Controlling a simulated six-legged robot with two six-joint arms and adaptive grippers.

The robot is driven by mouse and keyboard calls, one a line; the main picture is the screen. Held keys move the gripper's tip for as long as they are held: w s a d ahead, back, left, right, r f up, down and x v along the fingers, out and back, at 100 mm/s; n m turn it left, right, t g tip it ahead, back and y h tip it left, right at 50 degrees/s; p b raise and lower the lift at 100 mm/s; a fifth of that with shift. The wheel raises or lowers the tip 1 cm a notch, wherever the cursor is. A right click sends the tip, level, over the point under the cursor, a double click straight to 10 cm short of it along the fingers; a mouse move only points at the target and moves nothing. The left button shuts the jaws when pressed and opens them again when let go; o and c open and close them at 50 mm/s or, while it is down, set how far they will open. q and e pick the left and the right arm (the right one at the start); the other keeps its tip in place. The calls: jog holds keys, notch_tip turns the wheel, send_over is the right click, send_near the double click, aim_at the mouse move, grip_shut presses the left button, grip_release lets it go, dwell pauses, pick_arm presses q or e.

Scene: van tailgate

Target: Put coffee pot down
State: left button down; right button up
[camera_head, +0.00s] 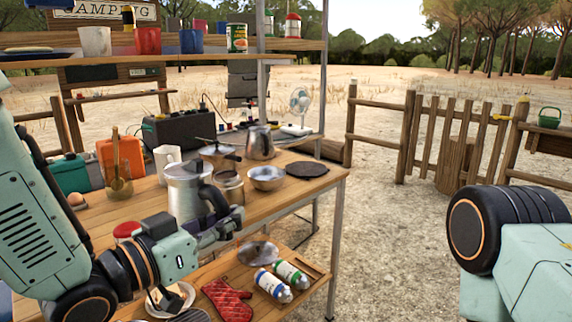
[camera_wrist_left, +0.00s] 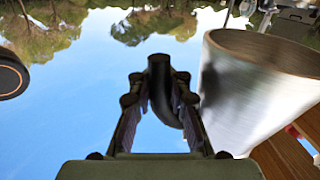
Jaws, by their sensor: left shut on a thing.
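The silver coffee pot (camera_head: 184,192) with a black handle is upright at the front of the wooden table's top, in the head view. I cannot tell if its base touches the wood. My left gripper (camera_head: 226,222) is shut on the pot's black handle, to the right of the pot body. In the left wrist view the fingers (camera_wrist_left: 160,105) close around the black handle (camera_wrist_left: 160,70), and the metal pot body (camera_wrist_left: 255,95) fills the right side. My right gripper is out of view.
Behind and right of the pot stand a brown jar (camera_head: 229,188), a metal bowl (camera_head: 266,178), a dark round mat (camera_head: 307,169) and another metal pot (camera_head: 260,143). A white mug (camera_head: 166,160) stands behind it. The lower shelf holds a red mitt (camera_head: 228,299) and bottles (camera_head: 272,286).

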pick_arm(q)
jog(key=s+a+f+y, duration=0.1)
jog(key=s+a+f, duration=0.1)
jog(key=f, duration=0.3)
jog(key=s+a+f+n+t+y, duration=0.1)
jog(key=s+a+f, duration=0.2)
jog(key=f, duration=0.3)
jog(key=s+a+f+n+t+p, duration=0.1)
jog(key=s+a+f, duration=0.2)
jog(key=f, duration=0.3)
jog(key=shift+a+y, duration=0.4)
jog(key=shift+a, duration=0.25)
